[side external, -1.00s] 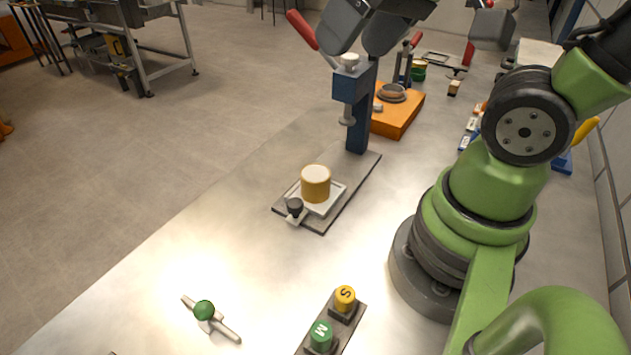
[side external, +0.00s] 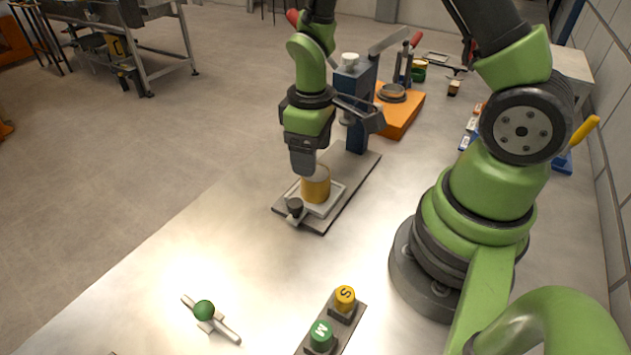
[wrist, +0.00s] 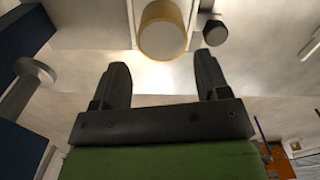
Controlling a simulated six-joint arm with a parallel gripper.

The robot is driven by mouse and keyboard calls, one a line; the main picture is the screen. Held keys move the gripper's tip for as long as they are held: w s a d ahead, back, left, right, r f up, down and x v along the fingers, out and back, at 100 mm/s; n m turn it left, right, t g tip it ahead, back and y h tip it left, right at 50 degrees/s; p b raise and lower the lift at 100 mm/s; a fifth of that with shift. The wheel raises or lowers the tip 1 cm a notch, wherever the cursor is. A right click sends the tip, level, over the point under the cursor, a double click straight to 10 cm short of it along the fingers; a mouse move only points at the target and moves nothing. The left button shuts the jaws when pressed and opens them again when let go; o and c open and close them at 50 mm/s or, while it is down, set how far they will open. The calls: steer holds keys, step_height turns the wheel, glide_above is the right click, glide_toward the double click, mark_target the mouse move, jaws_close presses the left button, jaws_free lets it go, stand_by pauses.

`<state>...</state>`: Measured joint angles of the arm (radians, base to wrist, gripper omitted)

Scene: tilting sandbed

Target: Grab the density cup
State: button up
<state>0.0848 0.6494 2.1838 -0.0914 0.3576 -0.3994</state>
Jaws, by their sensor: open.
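The density cup (side external: 316,186) is a yellow-brown cylinder with a pale top. It stands upright on a white square plate on a dark base (side external: 338,207). In the wrist view the cup (wrist: 163,31) shows at the top, just beyond and between the two finger tips. My gripper (side external: 304,170) is above and beside the cup in the side view, and one finger partly overlaps the cup's top there. In the wrist view my gripper (wrist: 160,72) has its two dark fingers wide apart with nothing between them. I cannot tell whether a finger touches the cup.
A blue press column (side external: 356,132) stands behind the cup on the same base. A small black knob (side external: 294,206) sits at the plate's front corner. An orange block (side external: 400,115) is farther back. A green-knobbed handle (side external: 204,311) and M and S buttons (side external: 320,335) are in front.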

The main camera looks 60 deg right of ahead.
mark_target(312, 180)
steer(key=shift+s+a+f, duration=0.1)
steer(key=shift+f, duration=1.55)
steer(key=shift+s+a+f, duration=0.1)
steer(key=shift+f, duration=1.5)
steer(key=c, duration=0.8)
steer(key=shift+r, duration=0.1)
